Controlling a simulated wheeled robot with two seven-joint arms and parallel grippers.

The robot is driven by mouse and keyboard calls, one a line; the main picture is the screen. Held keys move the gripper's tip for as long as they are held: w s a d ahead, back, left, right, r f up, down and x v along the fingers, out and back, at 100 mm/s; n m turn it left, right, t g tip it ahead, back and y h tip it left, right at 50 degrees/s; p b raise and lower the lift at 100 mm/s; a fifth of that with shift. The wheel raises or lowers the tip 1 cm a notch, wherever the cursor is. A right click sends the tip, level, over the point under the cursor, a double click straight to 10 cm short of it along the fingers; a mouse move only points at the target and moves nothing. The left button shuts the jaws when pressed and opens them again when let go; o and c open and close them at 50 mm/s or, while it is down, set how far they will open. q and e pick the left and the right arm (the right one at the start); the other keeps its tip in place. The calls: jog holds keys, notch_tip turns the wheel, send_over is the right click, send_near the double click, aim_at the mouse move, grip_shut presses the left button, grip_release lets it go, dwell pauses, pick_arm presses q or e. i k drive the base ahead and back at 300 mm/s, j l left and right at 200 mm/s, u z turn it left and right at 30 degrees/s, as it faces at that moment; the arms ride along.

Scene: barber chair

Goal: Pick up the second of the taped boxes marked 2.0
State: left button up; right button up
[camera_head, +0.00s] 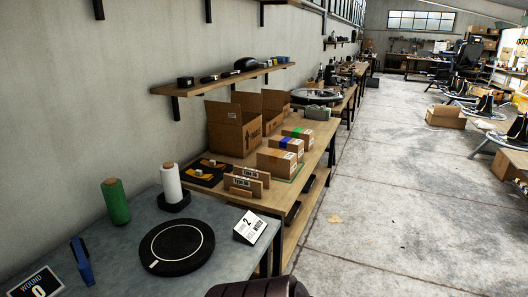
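Several small closed cardboard boxes stand grouped on the wooden bench in the middle of the view. The rear box (300,133) has a green strip on it. The middle box (290,146) has a blue strip. The front box (276,163) shows plain brown cardboard with no clear coloured strip. Labels on them are too small to read, so I cannot tell which is marked 2.0. Neither of my grippers is in view.
Large open cartons (232,128) stand behind the boxes. Wooden signs (243,185) and a black tray (205,173) sit in front. The nearer grey table (120,260) holds spools and a black disc (177,247). Open concrete floor (390,200) lies to the right.

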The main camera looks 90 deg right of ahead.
aim_at(282, 164)
jog(key=k+l+z, duration=0.2)
jog(key=z, duration=0.25)
jog(key=k+l+z, duration=0.15)
jog(key=z, duration=0.3)
jog(key=k+l+z, duration=0.1)
jog(key=l+z, duration=0.35)
jog(key=k+l+z, duration=0.1)
jog(key=l+z, duration=0.2)
jog(key=z, duration=0.15)
jog(key=l+z, duration=0.2)
jog(key=l, duration=0.8)
jog(key=l+z, duration=0.15)
jog(key=l, duration=0.9)
